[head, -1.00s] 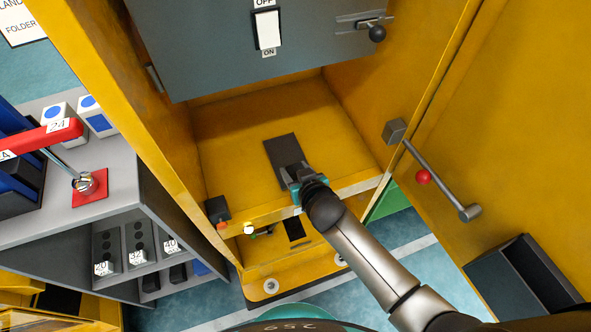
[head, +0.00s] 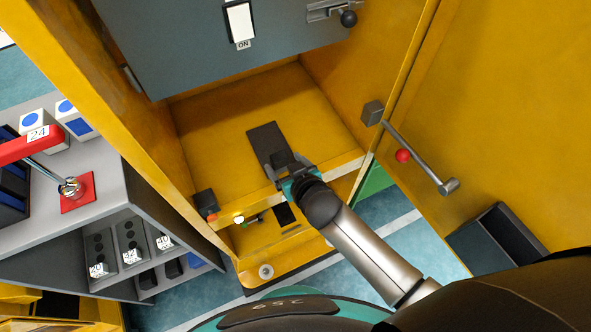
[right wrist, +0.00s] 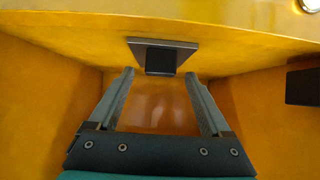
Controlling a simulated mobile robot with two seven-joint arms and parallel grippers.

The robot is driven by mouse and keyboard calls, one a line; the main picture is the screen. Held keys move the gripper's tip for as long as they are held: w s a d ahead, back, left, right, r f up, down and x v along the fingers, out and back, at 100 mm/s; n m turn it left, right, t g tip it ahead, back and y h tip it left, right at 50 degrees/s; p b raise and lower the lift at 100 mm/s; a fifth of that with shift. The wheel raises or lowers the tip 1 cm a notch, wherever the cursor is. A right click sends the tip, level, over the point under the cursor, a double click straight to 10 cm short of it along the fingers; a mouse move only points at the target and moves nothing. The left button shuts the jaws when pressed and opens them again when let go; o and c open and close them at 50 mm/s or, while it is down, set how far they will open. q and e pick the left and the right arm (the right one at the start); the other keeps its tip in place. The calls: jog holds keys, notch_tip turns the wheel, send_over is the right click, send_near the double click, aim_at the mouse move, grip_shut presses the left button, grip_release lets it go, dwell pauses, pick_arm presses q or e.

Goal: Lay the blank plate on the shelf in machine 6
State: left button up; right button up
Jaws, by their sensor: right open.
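The dark grey blank plate (head: 267,141) lies on the yellow shelf (head: 215,130) inside the yellow machine in the head view. My right gripper (head: 288,168) is open at the plate's near end, and its fingers overlap that end in the picture. In the right wrist view the two open fingers (right wrist: 158,75) have nothing between them. A dark, square-faced thing (right wrist: 162,58) shows just beyond the fingertips there; I cannot tell for sure that it is the plate. My left gripper is not in view.
A grey panel with a white switch (head: 240,22) hangs over the shelf. A yellow front rail (head: 340,168) runs under my right arm. A grey bench with a red handle (head: 38,143) stands left.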

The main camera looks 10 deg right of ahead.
jog(key=p+v, duration=0.2)
jog(key=v, duration=0.6)
jog(key=s+d+f+g+h, duration=0.1)
jog(key=s+d+f+g, duration=0.2)
jog(key=s+d+f, duration=0.55)
jog(key=s+d+f+g+h, duration=0.25)
jog(key=s+f, duration=0.65)
jog(key=f, duration=0.7)
jog(key=s+d+f+g, duration=0.1)
jog(key=s+f+g, duration=0.1)
jog(key=s, duration=0.4)
jog(key=s+d+f+m+g, duration=0.1)
jog(key=s+d+f+g, duration=0.1)
jog(key=s, duration=0.5)
jog(key=shift+f, duration=0.45)
